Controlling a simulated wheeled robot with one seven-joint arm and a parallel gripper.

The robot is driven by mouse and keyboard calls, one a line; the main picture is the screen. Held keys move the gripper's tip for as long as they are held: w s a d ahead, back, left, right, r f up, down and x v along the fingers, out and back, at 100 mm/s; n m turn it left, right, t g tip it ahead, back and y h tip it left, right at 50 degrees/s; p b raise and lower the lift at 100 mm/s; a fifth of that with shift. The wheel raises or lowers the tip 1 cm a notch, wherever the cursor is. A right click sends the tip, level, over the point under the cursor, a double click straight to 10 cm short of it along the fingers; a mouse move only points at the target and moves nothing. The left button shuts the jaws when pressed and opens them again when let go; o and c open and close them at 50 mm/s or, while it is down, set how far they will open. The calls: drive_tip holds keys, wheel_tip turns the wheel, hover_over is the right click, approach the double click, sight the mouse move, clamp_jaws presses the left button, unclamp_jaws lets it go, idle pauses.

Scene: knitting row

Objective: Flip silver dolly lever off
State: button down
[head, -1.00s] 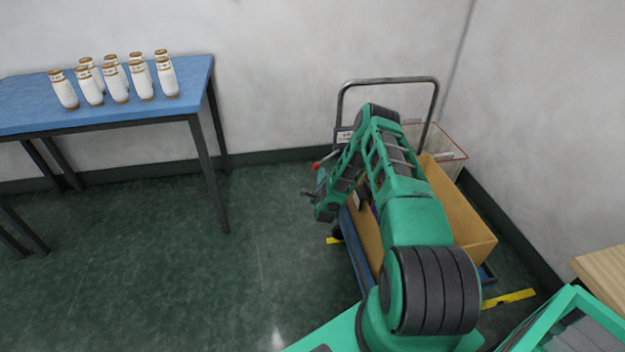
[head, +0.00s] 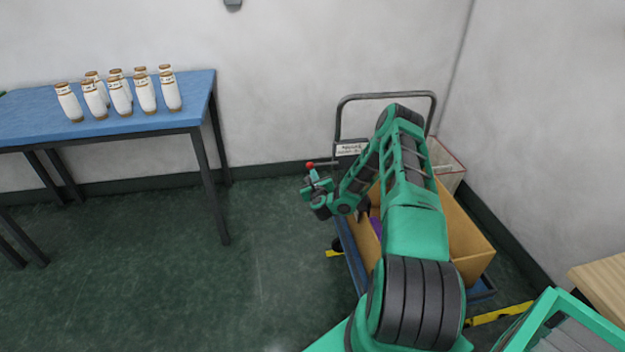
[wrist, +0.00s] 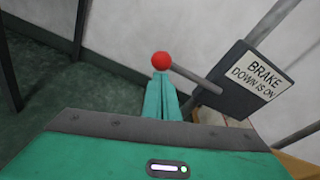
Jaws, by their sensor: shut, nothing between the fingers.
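The dolly's brake lever is a grey rod with a red ball knob (head: 310,165), standing out to the left of a dark brake box (head: 350,148) on the dolly's handle. The rod looks nearly level in the head view. In the wrist view the knob (wrist: 162,61) is at the fingertips, and the box's label (wrist: 263,76) reads "BRAKE DOWN IS ON". My gripper (head: 313,182) is shut and empty, just below the knob. Its green fingers (wrist: 161,92) point up at the knob; they appear to touch it, though the exact contact is unclear.
The dolly has a grey hoop handle (head: 385,96) and a blue deck (head: 352,254) bearing an open cardboard box (head: 467,235). A pale bin (head: 447,165) stands behind in the corner. A blue table (head: 150,123) with several white bottles is at left. Floor between is clear.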

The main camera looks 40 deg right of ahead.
drive_tip(key=shift+w+r, duration=0.1)
drive_tip(key=shift+r, duration=0.15)
idle(0.3)
drive_tip(key=s+a+f, duration=0.2)
drive_tip(key=s+a, duration=0.2)
drive_tip(key=s, duration=0.6)
drive_tip(key=shift+s+a, duration=0.2)
drive_tip(key=shift+s, duration=0.05)
idle(0.4)
idle(0.6)
